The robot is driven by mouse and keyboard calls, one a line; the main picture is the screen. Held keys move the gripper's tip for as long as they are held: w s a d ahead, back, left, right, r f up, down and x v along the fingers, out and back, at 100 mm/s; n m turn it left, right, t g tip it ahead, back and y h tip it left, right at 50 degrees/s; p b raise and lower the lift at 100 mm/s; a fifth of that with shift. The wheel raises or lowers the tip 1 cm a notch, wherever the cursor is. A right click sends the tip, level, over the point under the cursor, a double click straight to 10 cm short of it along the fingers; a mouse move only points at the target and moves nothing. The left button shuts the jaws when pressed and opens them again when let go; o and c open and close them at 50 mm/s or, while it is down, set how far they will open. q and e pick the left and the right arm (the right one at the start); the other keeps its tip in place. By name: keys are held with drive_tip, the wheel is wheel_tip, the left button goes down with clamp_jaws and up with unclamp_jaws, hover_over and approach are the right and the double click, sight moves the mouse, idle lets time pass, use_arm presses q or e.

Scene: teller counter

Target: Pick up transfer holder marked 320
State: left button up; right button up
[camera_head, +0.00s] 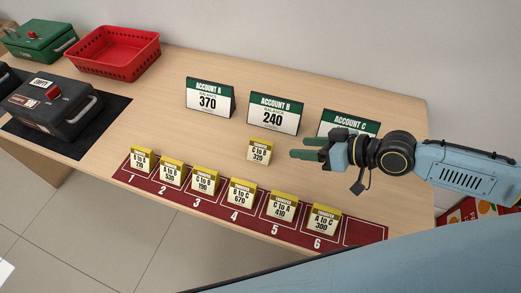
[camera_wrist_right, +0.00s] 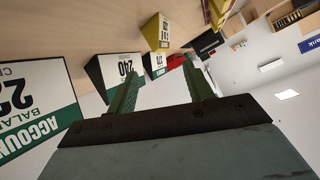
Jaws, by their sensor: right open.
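The transfer holder marked 320 (camera_head: 259,152), a small yellow-and-white tent card reading C to B, stands alone on the wooden counter, in front of the ACCOUNT B sign. My right gripper (camera_head: 301,149) reaches in from the right with its green fingers apart and empty. Its fingertips point left toward the holder, with a gap between them. In the right wrist view, the open fingers (camera_wrist_right: 160,62) point toward a yellow holder (camera_wrist_right: 156,32) beyond them, its number not readable there. My left gripper is not in view.
Green-topped signs ACCOUNT A (camera_head: 209,97), ACCOUNT B (camera_head: 275,114) and ACCOUNT C (camera_head: 348,124) stand behind; my gripper partly covers the last. Several other holders stand along the numbered red strip (camera_head: 347,232) in front. A red basket (camera_head: 119,51) and dark case (camera_head: 52,107) are left.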

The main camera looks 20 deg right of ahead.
sight(272, 145)
drive_tip(key=b+x, duration=0.1)
drive_tip(key=x, duration=1)
drive_tip(key=shift+w+d+b, duration=0.1)
drive_tip(key=shift+w+b, duration=0.05)
drive_tip(key=shift+b, duration=0.15)
clamp_jaws()
